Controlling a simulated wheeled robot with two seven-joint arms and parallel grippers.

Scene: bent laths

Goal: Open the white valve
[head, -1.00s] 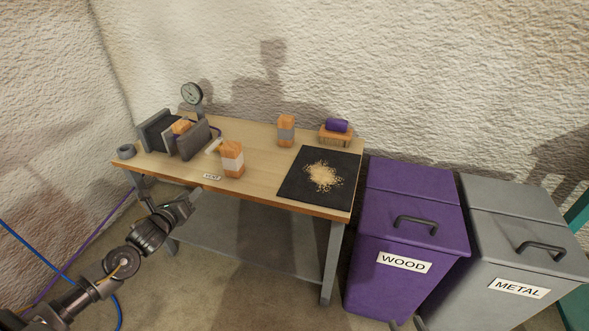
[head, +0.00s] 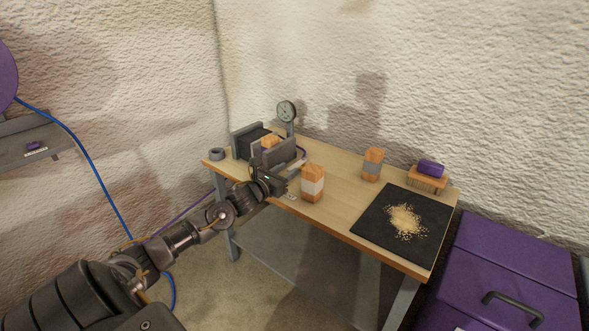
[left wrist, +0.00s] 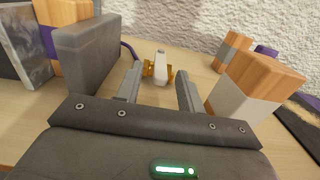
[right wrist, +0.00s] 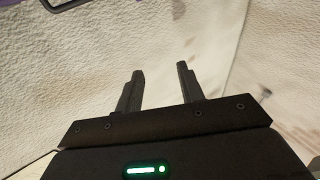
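The white valve (left wrist: 161,64) has a white lever handle and a brass body. In the left wrist view it shows between and just beyond my left fingertips, apart from both. In the head view its white handle (head: 297,163) shows beside the grey clamp on the table, partly behind my gripper. My left gripper (left wrist: 158,76) is open and empty, low over the tabletop; in the head view it (head: 284,178) is at the table's front left. My right gripper (right wrist: 160,70) is open and empty, facing a rough pale wall, away from the table.
The grey clamp (head: 280,152) and gauge (head: 287,112) stand left of the valve. A banded wood block (head: 313,183) stands close on the right. A black mat (head: 375,227) with sawdust and a brush (head: 428,182) lie further right. A purple bin (head: 510,260) stands beyond.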

